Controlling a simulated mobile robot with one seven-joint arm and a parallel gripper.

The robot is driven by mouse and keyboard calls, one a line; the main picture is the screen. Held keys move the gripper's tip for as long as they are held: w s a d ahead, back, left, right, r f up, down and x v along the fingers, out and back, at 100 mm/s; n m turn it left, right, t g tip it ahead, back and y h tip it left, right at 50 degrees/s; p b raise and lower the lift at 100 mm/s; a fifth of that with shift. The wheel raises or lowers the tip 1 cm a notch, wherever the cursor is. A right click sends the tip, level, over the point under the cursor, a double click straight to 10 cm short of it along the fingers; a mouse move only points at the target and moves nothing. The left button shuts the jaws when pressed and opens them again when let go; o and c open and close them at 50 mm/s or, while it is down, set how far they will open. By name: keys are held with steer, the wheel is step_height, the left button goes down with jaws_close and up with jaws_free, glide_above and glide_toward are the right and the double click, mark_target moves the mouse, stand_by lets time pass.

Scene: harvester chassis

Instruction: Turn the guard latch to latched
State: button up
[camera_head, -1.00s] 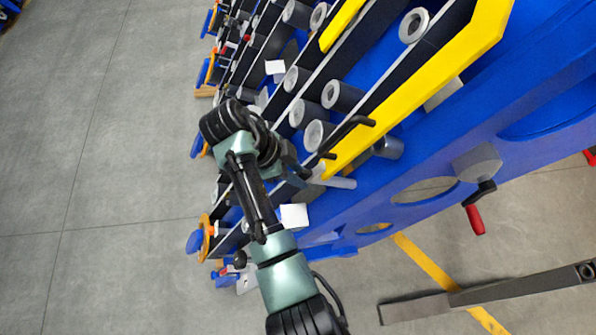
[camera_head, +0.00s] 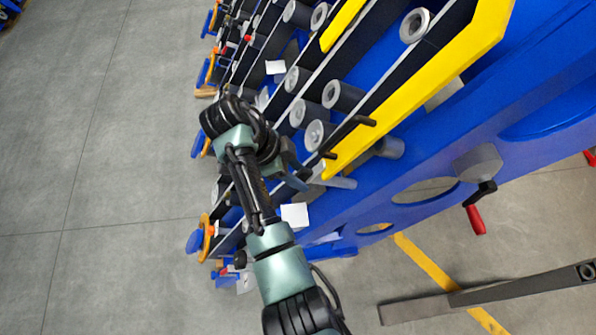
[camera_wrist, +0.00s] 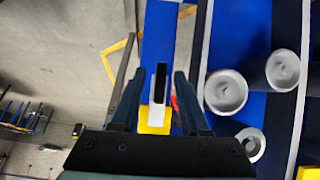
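My gripper (camera_wrist: 159,76) is open in the wrist view, with a dark finger on each side and a visible gap between them. Between the fingers shows a pale grey piece with a dark slot (camera_wrist: 160,88), in front of a blue beam and above a yellow block (camera_wrist: 155,120). I cannot tell if this piece is the guard latch, and no contact with it is clear. In the head view my gripper (camera_head: 293,176) is near the lower end of the yellow guard bar (camera_head: 415,85), partly hidden by my arm. Short black pegs (camera_head: 365,121) stick out along that bar.
Several grey rollers (camera_head: 318,133) stand on the blue and black chassis beside my arm. A red-handled crank (camera_head: 475,218) is at the right. A grey beam (camera_head: 420,307) lies lower right. Open floor (camera_head: 100,180) is on the left.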

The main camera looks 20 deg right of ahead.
steer(key=shift+r, duration=0.1)
steer(key=shift+w+a+r+b, duration=0.15)
steer(key=shift+a+r+b, duration=0.05)
steer(key=shift+r+b, duration=0.1)
steer(key=p+v, duration=0.6)
steer(key=v, duration=0.6)
